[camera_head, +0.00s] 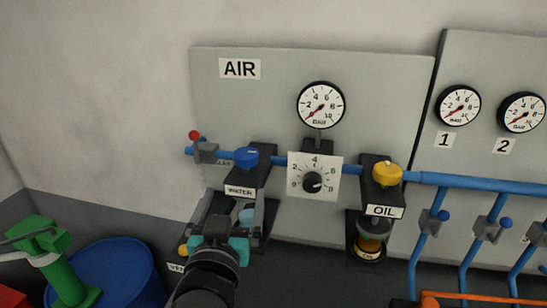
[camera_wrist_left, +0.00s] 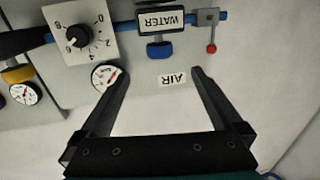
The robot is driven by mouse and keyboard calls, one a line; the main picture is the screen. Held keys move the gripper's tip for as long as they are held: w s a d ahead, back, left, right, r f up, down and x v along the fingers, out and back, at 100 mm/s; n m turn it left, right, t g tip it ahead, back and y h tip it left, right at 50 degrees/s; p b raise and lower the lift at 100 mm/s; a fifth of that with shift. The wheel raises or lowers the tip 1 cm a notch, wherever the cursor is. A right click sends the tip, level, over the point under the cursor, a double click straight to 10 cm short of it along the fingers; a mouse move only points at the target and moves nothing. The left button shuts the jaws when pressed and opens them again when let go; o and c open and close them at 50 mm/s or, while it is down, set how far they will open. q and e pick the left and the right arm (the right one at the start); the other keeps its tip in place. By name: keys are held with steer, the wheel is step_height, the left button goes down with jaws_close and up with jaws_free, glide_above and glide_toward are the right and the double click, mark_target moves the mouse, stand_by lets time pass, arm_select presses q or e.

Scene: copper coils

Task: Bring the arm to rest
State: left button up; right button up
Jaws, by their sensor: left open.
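My left gripper (camera_head: 234,198) is in front of the lower left of the grey AIR panel (camera_head: 390,85), its fingers pointing up and toward the panel. It covers part of the WATER unit (camera_head: 241,190). In the left wrist view, which is upside down, the two fingers of my left gripper (camera_wrist_left: 158,74) are spread wide with nothing held between them. The AIR label (camera_wrist_left: 173,80) shows beyond the fingertips, apart from them. My right gripper is in neither view.
Close around my left gripper are a red-knobbed lever (camera_head: 194,136), the blue pipe (camera_head: 460,182), a dial plate (camera_head: 314,177) and the OIL unit (camera_head: 385,211). A blue drum (camera_head: 125,272) and a green device (camera_head: 48,240) stand at lower left. Bare wall (camera_head: 95,100) lies left of the panel.

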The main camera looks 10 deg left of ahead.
arm_select(q)
steer(key=s+a+f+m+g+h, duration=0.1)
steer(key=s+f+m+g+h, duration=0.2)
steer(key=s+f+g, duration=1.6)
steer(key=s+f+t+b, duration=0.2)
steer(key=s+f+b, duration=0.1)
steer(key=f, duration=1.5)
steer(key=s+f+t+b, duration=0.1)
steer(key=s+f+b, duration=0.25)
steer(key=f, duration=1.45)
steer(key=s+a+f+b, duration=0.1)
steer(key=s+f+b, duration=0.1)
steer(key=s+f, duration=0.5)
steer(key=s+a+f+m+b, duration=0.1)
steer(key=s+f+b, duration=0.2)
steer(key=s+f, duration=0.4)
step_height(320, 180, down, 4)
steer(key=shift+a+g, duration=0.35)
steer(key=shift+g, duration=0.05)
